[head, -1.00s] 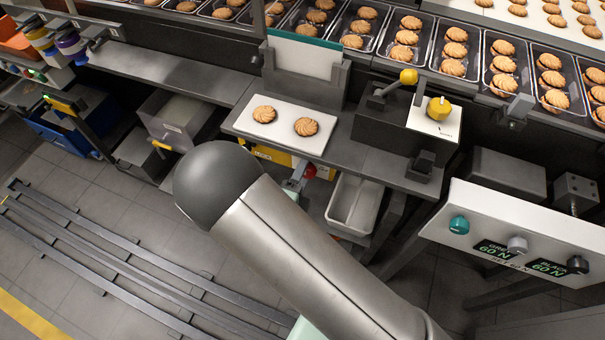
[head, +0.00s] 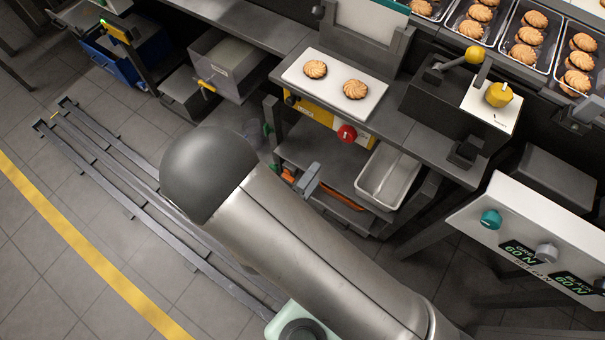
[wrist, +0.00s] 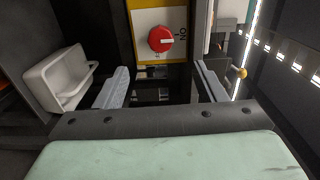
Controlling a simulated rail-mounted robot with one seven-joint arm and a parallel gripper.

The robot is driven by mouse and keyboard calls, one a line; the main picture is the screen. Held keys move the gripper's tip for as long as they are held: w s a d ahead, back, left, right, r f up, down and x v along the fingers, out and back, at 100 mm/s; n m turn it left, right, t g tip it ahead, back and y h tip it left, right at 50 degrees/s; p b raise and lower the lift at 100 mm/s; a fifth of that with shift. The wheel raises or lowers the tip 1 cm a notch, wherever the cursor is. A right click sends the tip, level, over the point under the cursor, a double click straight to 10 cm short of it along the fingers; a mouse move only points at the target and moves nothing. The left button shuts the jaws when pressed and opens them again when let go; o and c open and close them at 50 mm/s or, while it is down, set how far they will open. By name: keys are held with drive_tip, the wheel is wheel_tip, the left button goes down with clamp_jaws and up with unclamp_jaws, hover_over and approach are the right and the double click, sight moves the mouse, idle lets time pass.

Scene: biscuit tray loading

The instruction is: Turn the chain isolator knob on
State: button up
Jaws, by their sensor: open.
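The chain isolator knob is a round red knob (head: 346,135) on a yellow-edged panel (head: 306,108) below the worktop's front edge. The wrist view shows the knob (wrist: 161,39) at the top centre on a white plate with ON printed to its right. A pale line crosses the knob, but I cannot tell its exact setting. My gripper (wrist: 161,84) is open and empty, its two grey fingers wide apart, with the knob beyond and between them. In the head view a grey finger (head: 308,180) shows past my arm, below and left of the knob. The arm hides the rest.
A white bin (head: 388,176) stands right of the knob below the worktop; it also shows at left in the wrist view (wrist: 62,80). A white board (head: 336,82) with two biscuits lies above the knob.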

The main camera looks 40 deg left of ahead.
drive_tip(key=s, duration=0.3)
drive_tip(key=shift+s+d, duration=0.25)
idle(0.4)
